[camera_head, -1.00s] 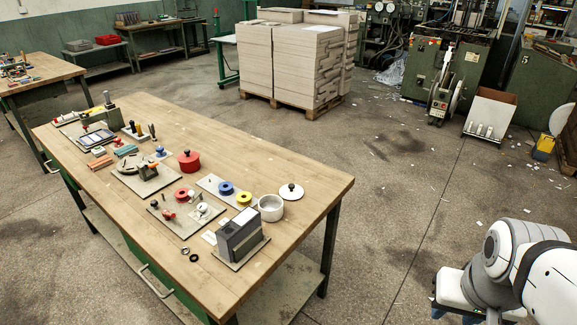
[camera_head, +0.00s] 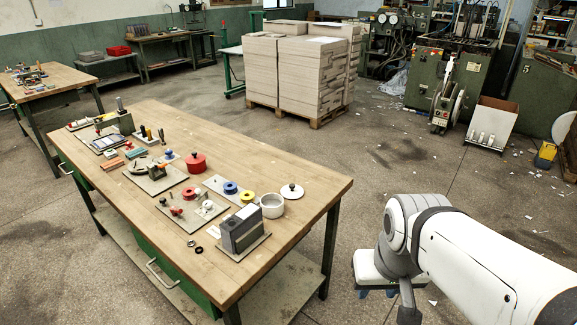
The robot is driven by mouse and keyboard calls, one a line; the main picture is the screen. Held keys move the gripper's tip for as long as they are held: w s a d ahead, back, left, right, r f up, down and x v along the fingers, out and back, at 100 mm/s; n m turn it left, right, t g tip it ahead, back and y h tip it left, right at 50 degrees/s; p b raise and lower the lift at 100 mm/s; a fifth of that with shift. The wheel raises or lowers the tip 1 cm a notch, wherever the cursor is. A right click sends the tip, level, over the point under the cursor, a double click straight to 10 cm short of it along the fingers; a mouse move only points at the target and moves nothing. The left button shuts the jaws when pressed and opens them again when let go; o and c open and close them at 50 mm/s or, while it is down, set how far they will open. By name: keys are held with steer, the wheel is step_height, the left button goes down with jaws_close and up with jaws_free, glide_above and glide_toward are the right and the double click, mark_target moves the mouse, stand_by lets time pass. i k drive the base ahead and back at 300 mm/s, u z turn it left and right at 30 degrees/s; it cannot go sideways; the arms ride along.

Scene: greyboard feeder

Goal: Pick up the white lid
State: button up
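The white lid (camera_head: 291,191) is a flat white disc with a dark knob on top. It lies on the wooden workbench (camera_head: 318,187) near its right end, in the head view. A white open pot (camera_head: 271,206) stands just in front of it to the left, close beside it. My white arm shows at the lower right, off the bench and apart from the lid.
A grey block on a plate (camera_head: 241,232) stands in front of the pot. A red pot (camera_head: 195,163) and blue and yellow spools (camera_head: 238,190) lie further left. Bare bench top surrounds the lid on its right and far sides. Stacked board (camera_head: 297,72) stands behind.

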mark_target(291, 191)
steer(key=z, duration=0.05)
steer(key=i, duration=1)
steer(key=u, duration=0.05)
